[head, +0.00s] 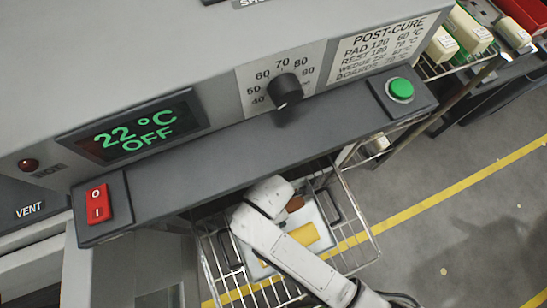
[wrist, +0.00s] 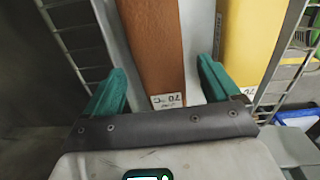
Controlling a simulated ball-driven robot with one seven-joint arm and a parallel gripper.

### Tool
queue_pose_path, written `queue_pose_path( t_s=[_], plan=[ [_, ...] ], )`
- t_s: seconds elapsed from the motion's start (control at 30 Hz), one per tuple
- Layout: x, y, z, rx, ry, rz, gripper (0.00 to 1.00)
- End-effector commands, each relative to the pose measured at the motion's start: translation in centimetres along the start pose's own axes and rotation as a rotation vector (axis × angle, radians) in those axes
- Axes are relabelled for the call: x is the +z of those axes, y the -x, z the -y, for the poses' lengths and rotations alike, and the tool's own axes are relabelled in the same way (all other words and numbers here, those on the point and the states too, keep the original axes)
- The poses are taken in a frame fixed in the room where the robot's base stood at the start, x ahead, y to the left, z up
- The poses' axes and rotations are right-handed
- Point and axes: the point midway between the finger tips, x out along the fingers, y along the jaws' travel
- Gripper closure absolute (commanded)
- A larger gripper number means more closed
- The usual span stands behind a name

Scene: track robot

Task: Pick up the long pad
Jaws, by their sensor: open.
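A long brown piece (wrist: 152,45) with a white label at its near end lies between the fingers of my gripper (wrist: 162,75) in the wrist view. The label seems to read 70 °C, upside down. The fingers are open, one on each side, with gaps to the piece. A yellow piece (wrist: 247,45) lies to its right, outside the right finger. Neither carries a name I can read, so I cannot tell which is the long pad. In the head view, the yellow piece (head: 304,234) and a little of the brown piece (head: 295,203) show beside my white arm, which hides the gripper.
Both pieces lie on a pale tray (head: 258,269) on a wire rack (head: 372,254) below the oven's control panel (head: 250,145). Its display (head: 133,132) reads 22 °C, OFF. Wire sides flank the tray. Another shelf (head: 455,65) with pale blocks stands at upper right. Open floor lies at right.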

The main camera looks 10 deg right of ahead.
Motion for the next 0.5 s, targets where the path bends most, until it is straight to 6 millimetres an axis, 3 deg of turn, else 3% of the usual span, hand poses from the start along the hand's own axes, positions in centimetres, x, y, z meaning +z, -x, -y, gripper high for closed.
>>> queue_pose_path(
  t_s=[0.2, 0.5],
  plan=[
    [0.0, -2.4, 0.0, 0.000, 0.000, 0.000, 0.11],
    [0.0, -2.7, 0.0, 0.001, 0.000, 0.000, 0.14]
  ],
)
